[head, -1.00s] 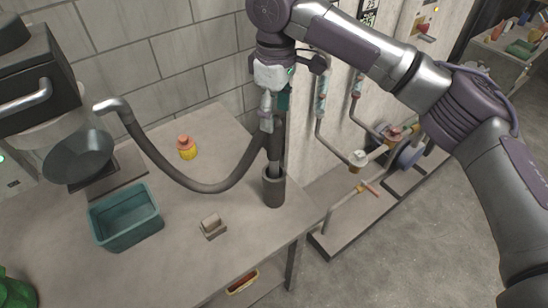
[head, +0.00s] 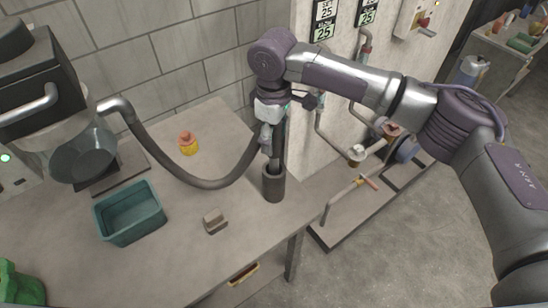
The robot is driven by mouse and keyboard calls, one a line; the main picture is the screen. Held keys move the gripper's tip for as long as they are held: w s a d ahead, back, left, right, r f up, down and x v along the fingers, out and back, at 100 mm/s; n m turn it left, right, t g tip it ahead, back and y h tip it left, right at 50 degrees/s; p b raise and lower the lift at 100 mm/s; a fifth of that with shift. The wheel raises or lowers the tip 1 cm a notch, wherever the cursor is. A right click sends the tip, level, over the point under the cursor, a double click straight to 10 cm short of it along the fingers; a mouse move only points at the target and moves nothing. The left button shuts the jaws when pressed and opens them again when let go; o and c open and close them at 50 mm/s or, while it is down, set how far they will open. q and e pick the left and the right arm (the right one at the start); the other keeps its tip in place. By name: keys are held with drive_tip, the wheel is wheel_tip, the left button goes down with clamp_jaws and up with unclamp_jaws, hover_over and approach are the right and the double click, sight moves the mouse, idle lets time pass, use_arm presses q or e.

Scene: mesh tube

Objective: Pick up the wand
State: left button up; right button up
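The wand (head: 275,162) stands upright in a dark cylindrical holder (head: 274,186) near the table's right edge. A dark grey hose runs from it to the machine at left. My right gripper (head: 266,146) points down at the wand's upper part, well above the holder rim. Its fingers overlap the wand in the picture and partly hide it. I cannot tell whether they are closed on it or only beside it. My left gripper is not in view.
The hose (head: 200,183) arcs over the table. Pipes and valves (head: 357,153) stand beside the wall at right.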

drive_tip(key=c, duration=0.8)
clamp_jaws()
drive_tip(key=shift+r, duration=0.1)
wheel_tip(320, 180, up, 18)
drive_tip(key=b, duration=0.1)
drive_tip(key=shift+b, duration=0.4)
